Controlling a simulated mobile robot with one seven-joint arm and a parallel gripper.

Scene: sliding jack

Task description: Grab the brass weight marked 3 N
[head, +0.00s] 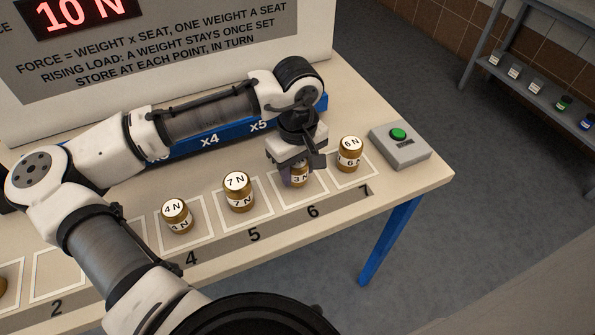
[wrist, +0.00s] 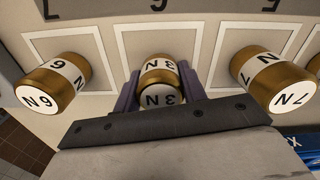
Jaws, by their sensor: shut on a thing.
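The brass weight marked 3 N (head: 300,176) stands on the square numbered 6 on the bench. It also shows in the wrist view (wrist: 160,72), between the two purple fingers. My gripper (head: 298,174) points down from above and is shut on this weight, one finger on each side. The weight looks upright and still at its square. My gripper and wrist hide part of its top in the head view.
The 6 N weight (head: 350,154) stands close on the right, the 7 N weight (head: 238,192) on the left, and the 4 N weight (head: 177,216) farther left. A grey box with a green button (head: 399,146) sits at the bench's right end. A blue bar (head: 210,140) runs behind.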

